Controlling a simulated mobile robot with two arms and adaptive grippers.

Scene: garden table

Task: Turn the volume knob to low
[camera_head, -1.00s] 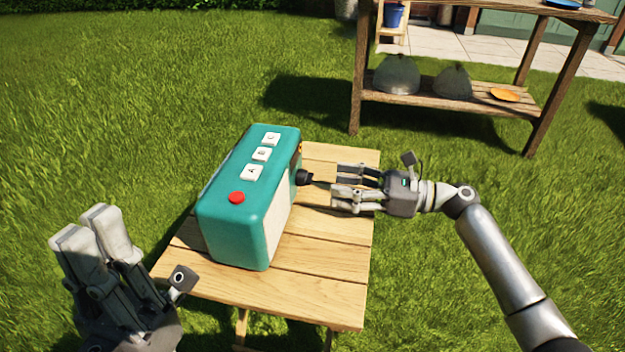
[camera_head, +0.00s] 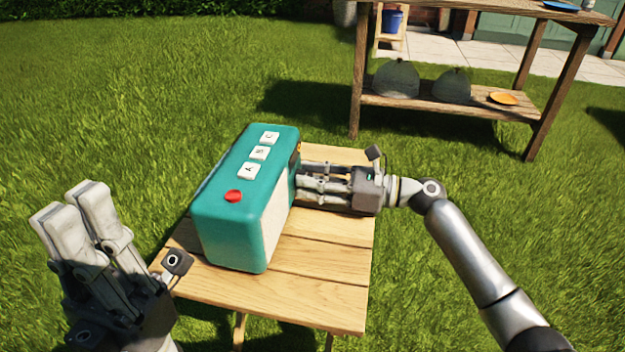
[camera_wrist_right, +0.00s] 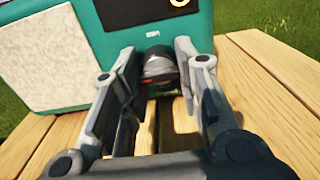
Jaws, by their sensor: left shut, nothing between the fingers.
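A teal radio (camera_head: 230,235) with a cream speaker panel stands on a small wooden table (camera_head: 320,285). Its top has a red button (camera_head: 233,196) and white buttons marked A, B and C. The fingers hide the knob in the head view. My left gripper (camera_head: 80,200) is shut and empty, left of the table.
Bare planks lie in front of the radio. A wooden shelf table (camera_head: 450,105) with two domes and an orange plate (camera_head: 503,99) stands behind on the grass.

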